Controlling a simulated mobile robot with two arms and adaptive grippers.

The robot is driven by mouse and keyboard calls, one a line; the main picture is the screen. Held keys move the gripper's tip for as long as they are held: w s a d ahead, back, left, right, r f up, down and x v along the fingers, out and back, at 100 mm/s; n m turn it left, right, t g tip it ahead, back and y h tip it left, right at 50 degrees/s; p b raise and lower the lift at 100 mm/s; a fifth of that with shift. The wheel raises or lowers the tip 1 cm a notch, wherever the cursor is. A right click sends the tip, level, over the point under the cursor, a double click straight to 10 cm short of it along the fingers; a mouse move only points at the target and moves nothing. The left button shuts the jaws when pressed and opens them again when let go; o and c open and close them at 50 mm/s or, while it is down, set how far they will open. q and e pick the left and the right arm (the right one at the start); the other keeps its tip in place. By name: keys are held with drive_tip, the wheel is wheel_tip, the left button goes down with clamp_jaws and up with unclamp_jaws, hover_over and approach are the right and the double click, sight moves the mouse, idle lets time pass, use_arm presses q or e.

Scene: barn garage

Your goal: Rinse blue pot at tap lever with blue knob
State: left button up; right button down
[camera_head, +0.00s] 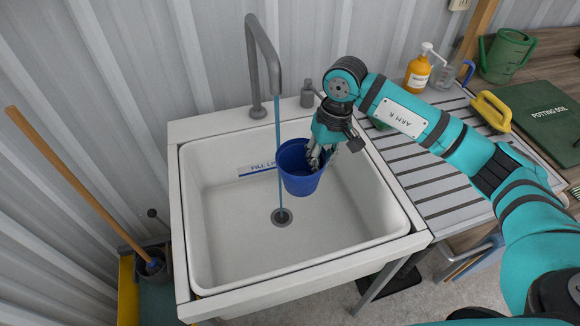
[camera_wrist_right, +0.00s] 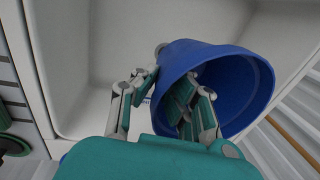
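The blue pot (camera_head: 299,180) is held in the air over the white sink (camera_head: 222,215), its open top facing up. My right gripper (camera_head: 318,158) is shut on its rim. In the right wrist view the gripper (camera_wrist_right: 160,98) has fingers inside and outside the wall of the pot (camera_wrist_right: 235,65). The grey tap (camera_head: 262,45) arches over the sink. A thin blue water stream (camera_head: 277,118) falls from it to the drain (camera_head: 282,216), along the pot's left edge. A grey fitting (camera_head: 307,95) stands right of the tap. I cannot make out a blue knob. My left gripper is not in view.
A slatted drainboard (camera_head: 435,165) adjoins the sink on the right, with an orange bottle (camera_head: 417,72), a yellow-handled item (camera_head: 492,112) and a green watering can (camera_head: 507,55) beyond. A wooden handle (camera_head: 75,180) leans at left. The basin's left side is free.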

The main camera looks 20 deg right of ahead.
drive_tip(key=s, duration=0.1)
drive_tip(key=s+d, duration=0.1)
drive_tip(key=s, duration=0.1)
drive_tip(key=s+b, duration=0.1)
drive_tip(key=s, duration=0.1)
drive_tip(key=shift+d, duration=0.4)
idle(1.1)
drive_tip(key=s+d+r, duration=0.1)
drive_tip(key=s+r, duration=0.3)
drive_tip(key=shift+s+d, duration=0.35)
drive_tip(key=shift+s, duration=0.05)
idle(0.4)
